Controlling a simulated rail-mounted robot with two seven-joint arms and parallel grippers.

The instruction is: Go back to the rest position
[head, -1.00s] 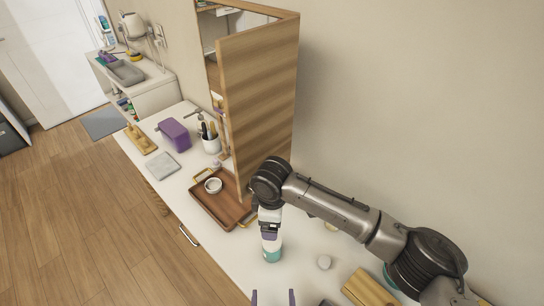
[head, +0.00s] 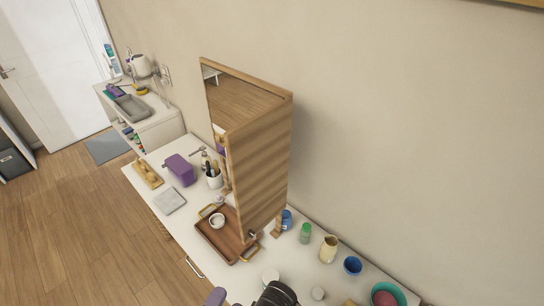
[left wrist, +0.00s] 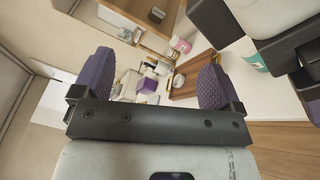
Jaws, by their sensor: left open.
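My left gripper (left wrist: 152,82) is open and empty in the left wrist view, with a purple ribbed pad on each side. In the head view a purple tip (head: 215,297) shows at the bottom edge. A dark rounded joint of mine (head: 275,294) is beside it, cut off by the frame. Between the pads, the left wrist view shows the counter in the distance, with a purple box (left wrist: 148,85) and a wooden tray (left wrist: 190,75).
The tall wooden cabinet (head: 265,170) stands over the tray (head: 232,255) with a white bowl (head: 217,220). A white cup (head: 270,276) is close to my dark joint. A green-capped jar (head: 305,234), cream pitcher (head: 328,249) and blue cup (head: 352,265) line the wall. The floor (head: 90,230) is clear.

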